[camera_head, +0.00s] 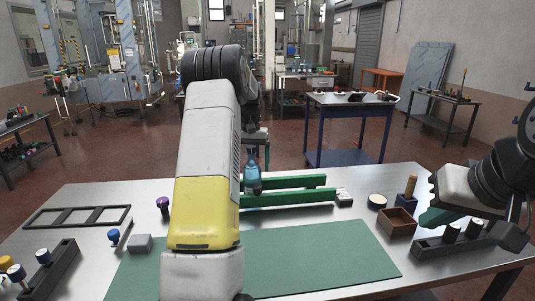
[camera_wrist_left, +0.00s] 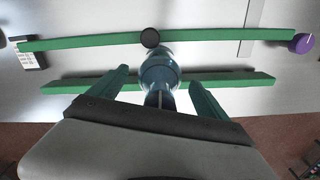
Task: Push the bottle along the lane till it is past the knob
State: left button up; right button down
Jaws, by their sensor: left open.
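A small white box (camera_head: 343,197) is at the lane's right end. A green mat (camera_head: 320,260) covers the front. A brown wooden box (camera_head: 397,222), a round-topped piece (camera_head: 377,201) and a dark rack (camera_head: 440,248) are at the right.

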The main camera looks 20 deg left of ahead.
pick_arm(q)
jog(key=shift+f, duration=0.8)
jog(key=shift+c, duration=0.5)
grip_shut()
